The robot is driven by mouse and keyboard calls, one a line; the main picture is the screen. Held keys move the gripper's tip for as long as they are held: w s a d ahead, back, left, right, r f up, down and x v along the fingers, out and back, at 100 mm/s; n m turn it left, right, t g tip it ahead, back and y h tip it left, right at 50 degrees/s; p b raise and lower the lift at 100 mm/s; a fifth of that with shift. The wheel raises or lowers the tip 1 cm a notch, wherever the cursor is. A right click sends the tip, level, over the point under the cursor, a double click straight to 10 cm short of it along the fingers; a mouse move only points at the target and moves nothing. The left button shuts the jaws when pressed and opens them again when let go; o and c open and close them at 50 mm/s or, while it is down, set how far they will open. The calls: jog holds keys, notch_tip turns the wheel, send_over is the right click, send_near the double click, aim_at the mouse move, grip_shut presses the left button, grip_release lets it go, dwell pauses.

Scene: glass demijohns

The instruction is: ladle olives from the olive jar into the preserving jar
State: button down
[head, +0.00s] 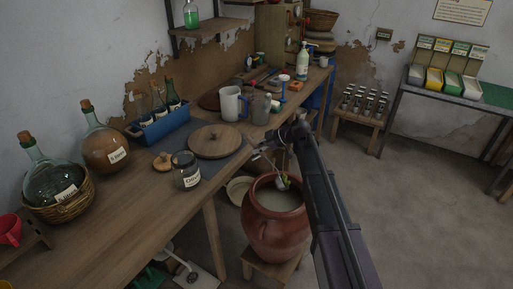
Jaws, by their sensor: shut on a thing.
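The olive jar (268,236) is a large reddish-brown earthenware pot on a low wooden stool, with cloudy pale liquid at its mouth. My gripper (271,146) is above and behind the pot's mouth, shut on the ladle. I cannot tell whether the bowl touches the liquid. The preserving jar (186,174) is a small open glass jar with a white label, upright near the bench's front edge, left of the pot. My arm hides part of the pot's right side.
On the wooden bench (110,218) are a round wooden lid (215,141), a small wooden lid (162,162), a white jug (231,103), a blue bottle carrier (160,124) and two corked demijohns (106,145). The floor to the right is clear.

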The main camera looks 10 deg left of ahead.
jog(key=shift+r, duration=0.1)
notch_tip(320, 180, up, 16)
jog(key=p, duration=1.6)
jog(key=shift+d, duration=0.1)
